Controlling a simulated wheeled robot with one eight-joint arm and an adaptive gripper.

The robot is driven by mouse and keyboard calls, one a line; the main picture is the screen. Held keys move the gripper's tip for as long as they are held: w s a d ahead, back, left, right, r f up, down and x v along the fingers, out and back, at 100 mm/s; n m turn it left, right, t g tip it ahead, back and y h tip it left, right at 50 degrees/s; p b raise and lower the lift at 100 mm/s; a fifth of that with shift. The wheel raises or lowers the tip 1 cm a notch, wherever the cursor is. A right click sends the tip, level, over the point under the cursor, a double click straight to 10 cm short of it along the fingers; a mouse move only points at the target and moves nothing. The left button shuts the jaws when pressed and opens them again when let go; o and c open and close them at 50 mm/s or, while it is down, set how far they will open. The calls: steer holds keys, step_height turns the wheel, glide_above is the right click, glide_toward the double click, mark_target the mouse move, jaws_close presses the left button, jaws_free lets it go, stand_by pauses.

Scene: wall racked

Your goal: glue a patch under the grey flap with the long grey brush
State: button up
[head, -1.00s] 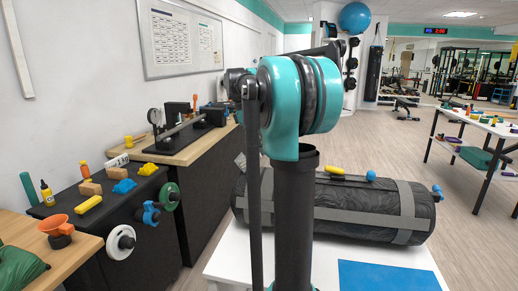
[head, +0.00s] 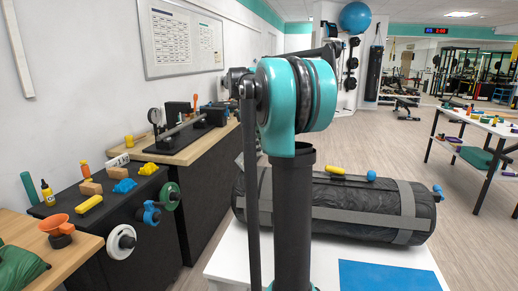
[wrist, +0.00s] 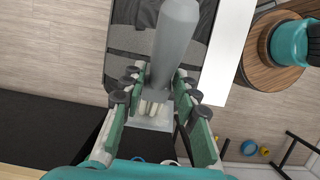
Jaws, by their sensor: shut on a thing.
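My gripper (wrist: 157,92) shows in the wrist view, shut on the long grey brush (wrist: 175,45). The brush's thick grey handle points up the picture, between and beyond the fingers. A pale block with light bristle-like parts (wrist: 153,110) shows between the fingers, partly hidden by them. Below and beyond the gripper is a black bag with grey bands (wrist: 128,42). It also lies on the white table in the head view (head: 372,212). I cannot make out for certain which grey part is the flap. In the head view my arm hides the gripper.
The white table (head: 225,262) has a blue mat (head: 388,275) in front of the bag. A yellow piece (head: 335,170) and a blue ball (head: 371,175) show at the bag's top. A black cabinet (head: 100,225) with small items stands left.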

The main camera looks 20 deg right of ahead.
steer(key=shift+w+d, duration=0.5)
steer(key=shift+w, duration=0.15)
steer(key=shift+w+d, duration=0.45)
steer(key=shift+w, duration=0.2)
steer(key=shift+s+a, duration=0.1)
steer(key=shift+a, duration=0.05)
steer(key=s+a, duration=0.2)
steer(key=s+a+r, duration=0.1)
steer(key=s+a, duration=0.1)
steer(key=shift+r, duration=0.1)
stand_by(1.0)
steer(key=shift+w+d, duration=0.1)
